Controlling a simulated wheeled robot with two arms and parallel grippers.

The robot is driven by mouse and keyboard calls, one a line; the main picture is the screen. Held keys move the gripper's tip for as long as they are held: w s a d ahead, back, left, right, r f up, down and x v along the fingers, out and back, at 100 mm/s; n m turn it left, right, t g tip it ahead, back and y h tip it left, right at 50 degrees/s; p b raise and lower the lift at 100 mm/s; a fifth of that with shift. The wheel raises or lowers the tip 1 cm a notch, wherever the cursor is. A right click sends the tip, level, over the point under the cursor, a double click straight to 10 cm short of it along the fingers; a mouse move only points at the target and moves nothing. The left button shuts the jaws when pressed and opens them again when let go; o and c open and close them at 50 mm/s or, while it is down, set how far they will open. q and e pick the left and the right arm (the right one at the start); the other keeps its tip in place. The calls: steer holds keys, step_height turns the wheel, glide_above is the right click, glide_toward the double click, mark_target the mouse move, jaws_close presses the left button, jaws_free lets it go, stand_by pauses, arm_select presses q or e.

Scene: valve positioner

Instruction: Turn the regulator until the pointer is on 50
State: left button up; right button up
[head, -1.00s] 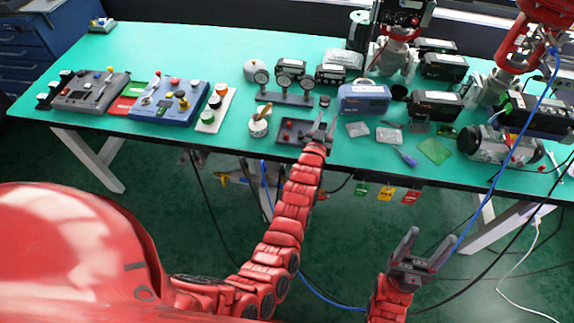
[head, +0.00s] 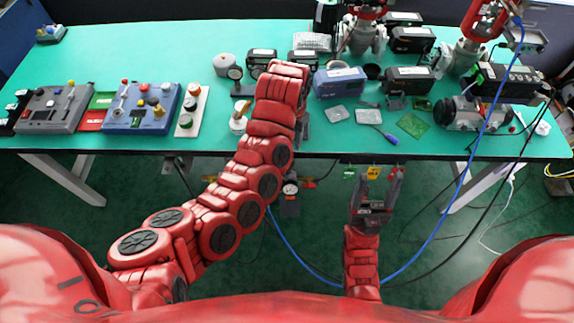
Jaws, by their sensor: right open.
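A small unit with a round white-faced gauge (head: 290,188) hangs below the table's front edge, near the middle; it looks like the regulator. Its dial is too small to read the pointer. My left arm crosses in front of the table and bends at the top; my left gripper is mostly hidden behind it, with only dark bits (head: 304,130) showing. I cannot tell if it touches anything. My right gripper (head: 374,185) is open and empty, fingers pointing up, in front of the table edge and to the right of the gauge unit.
The green table (head: 150,55) holds a grey control box (head: 55,110), a blue control box (head: 143,108) and a blue unit (head: 340,83). Cards and a purple-handled tool (head: 388,137) lie near the front. A blue hose (head: 470,140) runs down at right. Colored tags hang at the edge.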

arm_select(q)
steer(key=b, duration=0.5)
glide_above(291, 167)
step_height(291, 167, down, 9)
steer(key=shift+f, duration=0.1)
step_height(291, 167, down, 5)
steer(key=shift+f+p, duration=0.15)
steer(key=shift+p, duration=0.95)
steer(key=shift+f, duration=1)
jaws_close()
